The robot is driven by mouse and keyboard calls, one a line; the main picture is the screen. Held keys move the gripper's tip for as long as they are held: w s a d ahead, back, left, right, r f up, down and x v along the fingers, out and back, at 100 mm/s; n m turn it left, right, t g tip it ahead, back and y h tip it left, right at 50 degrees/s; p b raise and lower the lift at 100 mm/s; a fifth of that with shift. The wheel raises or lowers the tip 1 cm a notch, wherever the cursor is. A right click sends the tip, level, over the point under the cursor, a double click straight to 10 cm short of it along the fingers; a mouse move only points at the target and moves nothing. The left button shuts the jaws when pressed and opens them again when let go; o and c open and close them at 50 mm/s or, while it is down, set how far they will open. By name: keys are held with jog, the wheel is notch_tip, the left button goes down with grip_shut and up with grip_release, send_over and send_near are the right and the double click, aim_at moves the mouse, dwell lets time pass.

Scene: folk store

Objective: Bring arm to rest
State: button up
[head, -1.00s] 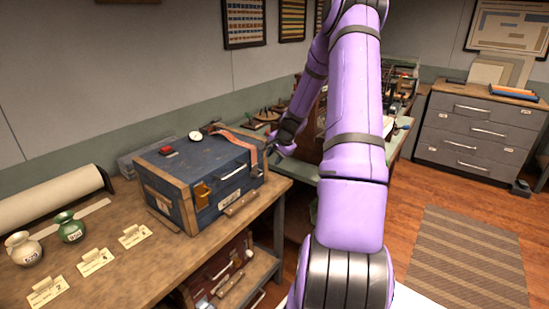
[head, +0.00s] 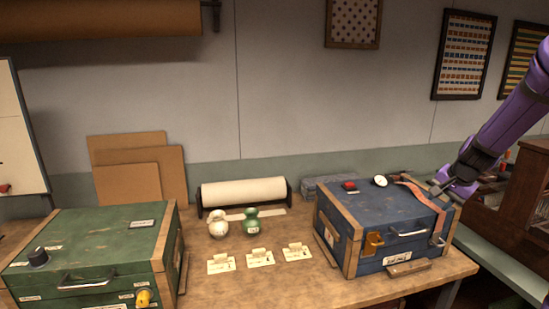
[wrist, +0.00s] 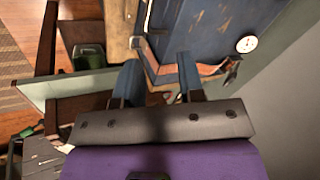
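My gripper (head: 440,186) is at the right end of the blue chest (head: 375,218), at about lid height and close to the reddish strap (head: 412,190) lying over the lid. In the wrist view the two fingers of my gripper (wrist: 160,80) stand apart with a clear gap. The strap also shows in the wrist view (wrist: 165,73), beyond the fingers. Whether a finger touches it I cannot tell. My purple arm enters from the right edge of the head view.
A green chest (head: 95,245) stands left on the wooden workbench (head: 225,290). A red button and a white dial sit on the blue lid.

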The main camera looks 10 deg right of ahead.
jog(key=s+a+r+n, duration=0.3)
jog(key=s+a+r, duration=0.2)
jog(key=a+r, duration=0.3)
jog(key=s+a+r+n, duration=0.3)
jog(key=s+a+r, duration=0.15)
jog(key=a, duration=0.55)
jog(key=s+a+r+n, duration=0.2)
jog(key=s+a+n, duration=0.1)
jog(key=s, duration=0.6)
jog(key=s+a+r+n, duration=0.2)
jog(key=s+a, duration=0.3)
jog(key=s, duration=0.4)
jog(key=shift+s+a+r+n, duration=0.15)
jog(key=shift+a+r+n, duration=0.15)
jog(key=shift+r+n, duration=0.15)
